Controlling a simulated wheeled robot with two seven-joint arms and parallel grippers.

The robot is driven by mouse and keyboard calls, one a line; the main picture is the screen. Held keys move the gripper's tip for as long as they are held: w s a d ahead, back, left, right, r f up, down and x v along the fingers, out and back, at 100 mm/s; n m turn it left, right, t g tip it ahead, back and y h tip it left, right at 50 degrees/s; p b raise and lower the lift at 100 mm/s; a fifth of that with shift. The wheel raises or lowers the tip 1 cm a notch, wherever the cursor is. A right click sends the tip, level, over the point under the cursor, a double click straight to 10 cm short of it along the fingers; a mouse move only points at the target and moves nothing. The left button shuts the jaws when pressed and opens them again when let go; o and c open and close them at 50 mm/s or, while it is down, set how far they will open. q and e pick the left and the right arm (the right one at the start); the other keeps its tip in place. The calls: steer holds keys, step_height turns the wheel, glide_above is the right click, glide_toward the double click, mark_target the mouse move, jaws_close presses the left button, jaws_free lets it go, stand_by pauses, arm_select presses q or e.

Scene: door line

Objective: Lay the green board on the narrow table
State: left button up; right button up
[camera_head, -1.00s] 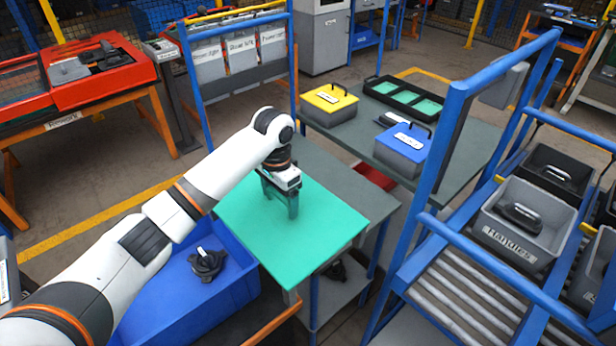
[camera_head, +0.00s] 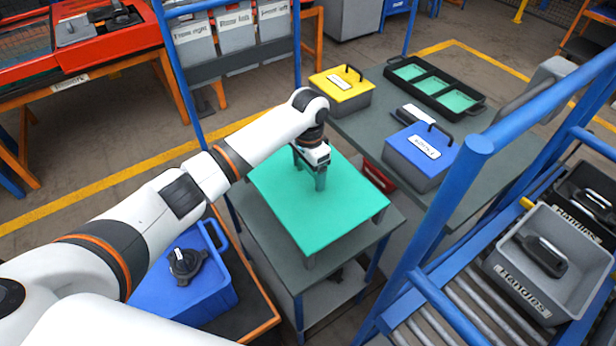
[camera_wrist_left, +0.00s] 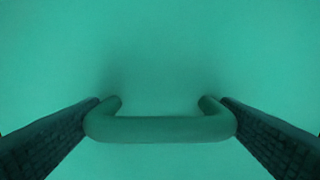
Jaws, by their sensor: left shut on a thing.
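The green board (camera_head: 335,210) is flat over the narrow table (camera_head: 262,232), which has a dark grey top. Small grey blocks show under the board's near and right corners. I cannot tell whether they touch the tabletop. In the left wrist view the green handle (camera_wrist_left: 160,128) lies between the two dark fingers (camera_wrist_left: 160,125), with the green surface filling the view behind. My right gripper is not in view.
A larger grey table behind right carries a yellow box (camera_head: 340,92), a blue box (camera_head: 419,158) and a black tray (camera_head: 436,88). A blue bin (camera_head: 185,290) stands front left. A blue frame (camera_head: 450,195) and roller rack with grey bins (camera_head: 550,268) are close on the right.

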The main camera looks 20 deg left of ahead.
mark_target(310, 178)
arm_select(q)
steer(key=shift+d+f, duration=0.1)
steer(key=shift+f, duration=0.35)
steer(key=f, duration=0.3)
steer(key=shift+w+f+p, duration=0.2)
steer(key=shift+w+p, duration=0.1)
steer(key=shift+f, duration=0.4)
steer(key=o, duration=1.1)
steer(key=shift+f, duration=0.1)
step_height(310, 178, up, 12)
steer(key=shift+f+b, duration=0.25)
steer(key=shift+b, duration=0.65)
steer(key=shift+r, duration=0.4)
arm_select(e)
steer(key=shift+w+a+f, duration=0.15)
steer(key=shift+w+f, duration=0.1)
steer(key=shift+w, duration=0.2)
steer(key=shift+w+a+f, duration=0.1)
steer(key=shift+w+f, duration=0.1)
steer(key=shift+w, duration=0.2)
